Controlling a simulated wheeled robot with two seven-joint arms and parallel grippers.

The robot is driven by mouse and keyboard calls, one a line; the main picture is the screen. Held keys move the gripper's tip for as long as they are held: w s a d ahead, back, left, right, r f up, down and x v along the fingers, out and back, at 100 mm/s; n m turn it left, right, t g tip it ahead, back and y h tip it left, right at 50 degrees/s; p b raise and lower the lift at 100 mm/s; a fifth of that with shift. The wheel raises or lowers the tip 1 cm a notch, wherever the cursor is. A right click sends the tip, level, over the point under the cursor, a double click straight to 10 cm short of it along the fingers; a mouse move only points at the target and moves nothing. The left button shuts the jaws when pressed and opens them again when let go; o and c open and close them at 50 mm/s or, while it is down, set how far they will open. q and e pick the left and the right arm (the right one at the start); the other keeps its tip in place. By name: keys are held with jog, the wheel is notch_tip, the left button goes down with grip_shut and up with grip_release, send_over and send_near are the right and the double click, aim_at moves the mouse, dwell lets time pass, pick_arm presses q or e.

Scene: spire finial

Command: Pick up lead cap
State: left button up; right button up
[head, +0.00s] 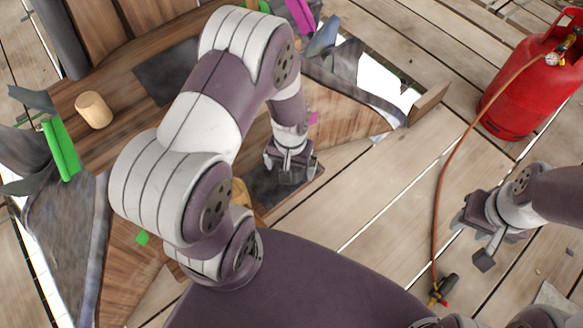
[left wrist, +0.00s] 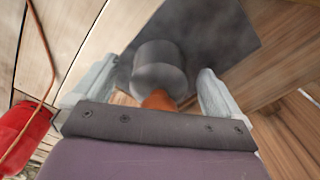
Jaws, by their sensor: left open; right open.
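In the left wrist view a short grey cylinder (left wrist: 158,68) with an orange-brown part below it lies between my left fingers. A dark grey square sheet (left wrist: 220,35) lies beneath it. I cannot tell which of these grey pieces is the lead cap. My left gripper (left wrist: 150,92) is open, its fingers on either side of the cylinder with gaps. In the head view my left gripper (head: 290,172) is over the dark sheet (head: 262,197), and my own arm hides part of that spot. My right gripper (head: 470,238) is open and empty over the boards at the right.
A red gas cylinder (head: 525,85) stands at the right, with an orange hose (head: 445,165) running to a torch (head: 441,289). A wooden cylinder (head: 93,110), another dark sheet (head: 168,72) and a green strip (head: 61,150) are at the left. Bare boards lie between the grippers.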

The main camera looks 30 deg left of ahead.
pick_arm(q)
jog(key=shift+f, duration=0.6)
jog(key=shift+r, duration=0.15)
jog(key=shift+c, duration=0.3)
jog(key=c, duration=1.2)
